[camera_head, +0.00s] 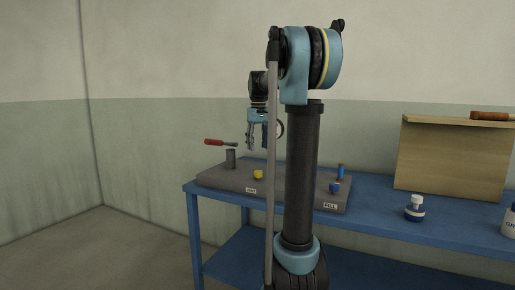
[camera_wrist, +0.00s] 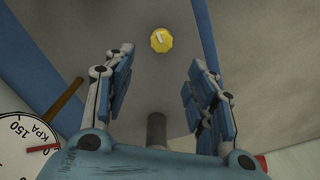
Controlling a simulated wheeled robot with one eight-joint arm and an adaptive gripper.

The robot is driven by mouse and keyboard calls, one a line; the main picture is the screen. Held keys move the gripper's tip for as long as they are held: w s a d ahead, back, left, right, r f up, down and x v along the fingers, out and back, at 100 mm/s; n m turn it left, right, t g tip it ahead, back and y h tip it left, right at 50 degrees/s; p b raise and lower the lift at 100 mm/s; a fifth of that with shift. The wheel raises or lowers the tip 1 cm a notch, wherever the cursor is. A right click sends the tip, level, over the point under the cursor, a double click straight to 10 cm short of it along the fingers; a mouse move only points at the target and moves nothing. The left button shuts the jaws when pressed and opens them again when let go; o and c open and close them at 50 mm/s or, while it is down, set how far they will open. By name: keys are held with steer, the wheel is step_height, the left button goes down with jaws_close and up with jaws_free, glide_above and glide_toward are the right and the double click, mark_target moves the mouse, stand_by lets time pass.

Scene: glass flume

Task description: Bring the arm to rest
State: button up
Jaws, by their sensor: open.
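My gripper (camera_head: 257,143) hangs from my arm above the grey panel (camera_head: 221,177) on the blue table, fingers pointing down. In the wrist view my gripper (camera_wrist: 160,92) shows its two fingers spread wide with nothing between them. A yellow knob (camera_wrist: 161,40) lies beyond the fingertips in that view; the knob also shows in the head view (camera_head: 258,175). A dark grey post (camera_wrist: 156,130) shows low between the fingers. Part of my arm hides the middle of the panel in the head view.
A red-handled lever (camera_head: 214,142) and a grey post stand at the panel's left. A blue knob (camera_head: 335,187) is at its right. A pressure gauge (camera_wrist: 25,150) is close to my gripper.

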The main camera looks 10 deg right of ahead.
steer(key=s+f+m+t, duration=0.1)
steer(key=s+f, duration=0.4)
steer(key=s, duration=0.5)
steer(key=s+f+m, duration=0.1)
steer(key=s+f, duration=0.4)
steer(key=s, duration=0.5)
steer(key=s+f+m+t, duration=0.1)
steer(key=s+f, duration=1.4)
steer(key=f, duration=0.2)
steer(key=shift+s+a+f+m, duration=0.15)
steer(key=shift+a+f+m, duration=0.05)
steer(key=shift+f+m, duration=0.1)
steer(key=shift+w+f, duration=0.2)
steer(key=shift+w, duration=0.25)
